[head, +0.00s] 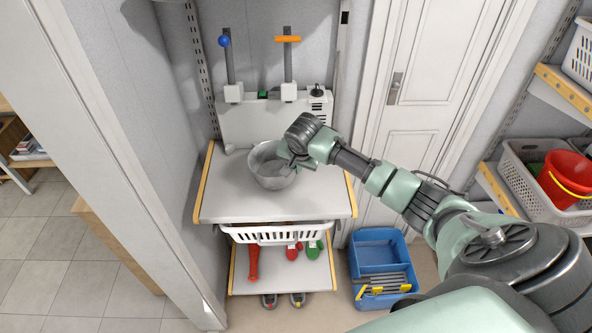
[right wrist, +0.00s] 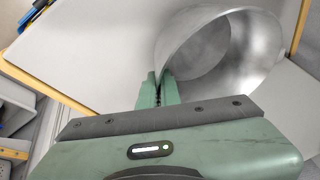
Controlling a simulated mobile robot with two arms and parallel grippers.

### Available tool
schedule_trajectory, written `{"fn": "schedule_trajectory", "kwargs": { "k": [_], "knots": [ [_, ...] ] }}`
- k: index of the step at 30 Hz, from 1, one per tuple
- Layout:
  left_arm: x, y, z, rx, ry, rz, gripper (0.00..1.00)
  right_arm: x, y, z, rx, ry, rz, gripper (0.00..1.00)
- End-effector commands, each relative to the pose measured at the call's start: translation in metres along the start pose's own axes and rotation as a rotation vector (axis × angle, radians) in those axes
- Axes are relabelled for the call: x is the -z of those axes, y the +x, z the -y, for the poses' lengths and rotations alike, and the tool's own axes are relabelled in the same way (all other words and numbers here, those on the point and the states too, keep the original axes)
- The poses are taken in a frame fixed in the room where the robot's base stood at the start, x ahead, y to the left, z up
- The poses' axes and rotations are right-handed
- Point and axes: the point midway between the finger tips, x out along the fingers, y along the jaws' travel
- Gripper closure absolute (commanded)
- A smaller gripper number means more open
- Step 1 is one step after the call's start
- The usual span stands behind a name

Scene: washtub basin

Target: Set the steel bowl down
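The steel bowl (head: 268,166) is over the grey top shelf (head: 235,207), at its middle, with its opening facing up. Whether its base touches the shelf I cannot tell. My right gripper (head: 291,158) is at the bowl's right side in the head view. In the right wrist view the bowl (right wrist: 238,50) fills the upper right, and my gripper's fingers (right wrist: 158,90) are close together with the bowl's rim between them. The fingertips are small and partly hidden in the head view. My left gripper is not in view.
A grey panel with two upright posts (head: 289,65) stands behind the shelf. A white basket (head: 275,233) hangs under it, above a lower shelf with red and green things. A blue caddy (head: 378,262) is on the floor at right. The shelf's front left is clear.

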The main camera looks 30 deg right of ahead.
Motion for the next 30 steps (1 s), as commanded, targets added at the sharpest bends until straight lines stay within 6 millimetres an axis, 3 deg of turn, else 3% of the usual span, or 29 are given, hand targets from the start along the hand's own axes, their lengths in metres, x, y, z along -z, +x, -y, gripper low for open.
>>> {"fn": "schedule_trajectory", "kwargs": {
  "k": [5, 13, 15, 16, 26, 30],
  "knots": [
    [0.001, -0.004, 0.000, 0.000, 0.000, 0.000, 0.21, -0.007, 0.017, -0.004, 0.001, 0.001, -0.001, 1.00],
    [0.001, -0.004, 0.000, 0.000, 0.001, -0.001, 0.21, -0.007, 0.019, -0.004, 0.002, 0.000, -0.002, 1.00],
    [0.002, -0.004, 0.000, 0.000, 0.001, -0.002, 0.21, -0.008, 0.019, -0.004, 0.000, 0.000, -0.001, 0.80],
    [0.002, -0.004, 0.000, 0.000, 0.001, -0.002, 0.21, -0.008, 0.019, -0.004, 0.000, 0.000, -0.001, 0.76],
    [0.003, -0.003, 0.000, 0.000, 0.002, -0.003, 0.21, -0.007, 0.018, -0.004, 0.001, 0.000, -0.001, 0.76],
    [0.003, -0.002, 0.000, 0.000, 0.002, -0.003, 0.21, -0.008, 0.007, -0.004, 0.003, 0.000, -0.001, 0.76]
  ]
}}
